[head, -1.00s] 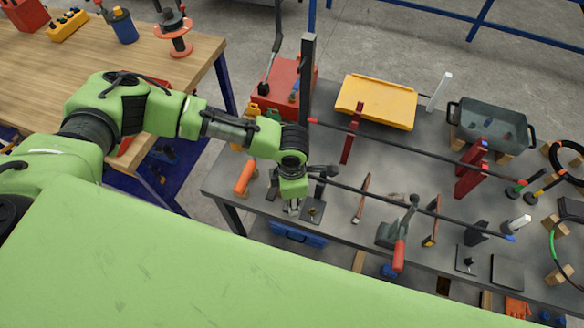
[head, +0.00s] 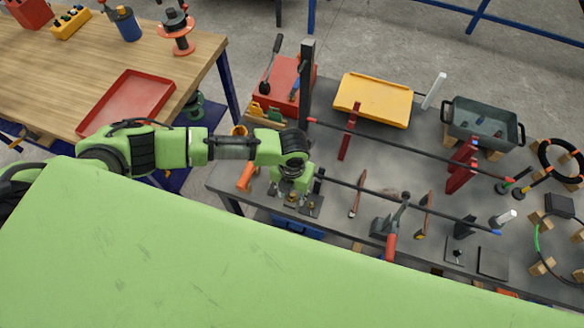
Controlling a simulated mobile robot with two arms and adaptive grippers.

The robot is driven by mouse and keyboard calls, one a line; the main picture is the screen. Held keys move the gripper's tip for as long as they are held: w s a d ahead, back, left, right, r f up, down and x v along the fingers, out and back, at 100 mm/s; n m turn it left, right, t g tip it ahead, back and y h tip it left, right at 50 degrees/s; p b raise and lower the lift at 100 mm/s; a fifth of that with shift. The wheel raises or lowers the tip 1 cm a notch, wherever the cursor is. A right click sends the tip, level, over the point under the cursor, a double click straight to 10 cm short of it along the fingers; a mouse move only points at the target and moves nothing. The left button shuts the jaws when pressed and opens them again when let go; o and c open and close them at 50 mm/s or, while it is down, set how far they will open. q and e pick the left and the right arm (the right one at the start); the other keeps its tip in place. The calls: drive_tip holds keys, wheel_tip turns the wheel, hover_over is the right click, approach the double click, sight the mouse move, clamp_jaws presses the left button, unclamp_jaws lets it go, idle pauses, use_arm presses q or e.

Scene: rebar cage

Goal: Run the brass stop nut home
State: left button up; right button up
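My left arm reaches in from the left, and its gripper (head: 290,188) points down over the front left part of the grey workbench (head: 340,225). Its fingers are small and partly hidden by the wrist, so whether they are open or shut is unclear. Just below it are small dark plates (head: 311,208) with small brass-coloured pieces (head: 292,199). Which of these is the brass stop nut, and whether a finger touches it, I cannot tell. A long dark rod (head: 400,203) runs right from beside the gripper. My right gripper is out of view.
An orange-handled tool (head: 246,178) lies left of the gripper. A dark post (head: 306,85) stands behind. A red tray (head: 127,102) lies on the wooden table.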

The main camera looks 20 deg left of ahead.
sight(292, 197)
use_arm(q)
drive_tip(key=n+p, duration=0.1)
drive_tip(key=n, duration=0.3)
drive_tip(key=shift+n, duration=0.4)
drive_tip(key=n, duration=0.9)
drive_tip(key=shift+p, duration=0.3)
drive_tip(key=n, duration=0.4)
drive_tip(key=shift+n, duration=0.3)
drive_tip(key=n, duration=0.8)
drive_tip(key=shift+n, duration=0.4)
drive_tip(key=n, duration=0.9)
drive_tip(key=shift+n, duration=0.3)
drive_tip(key=shift+r+n, duration=0.15)
drive_tip(key=shift+n, duration=0.25)
wheel_tip(292, 197, up, 14)
drive_tip(key=b, duration=0.2)
drive_tip(key=shift+f, duration=0.25)
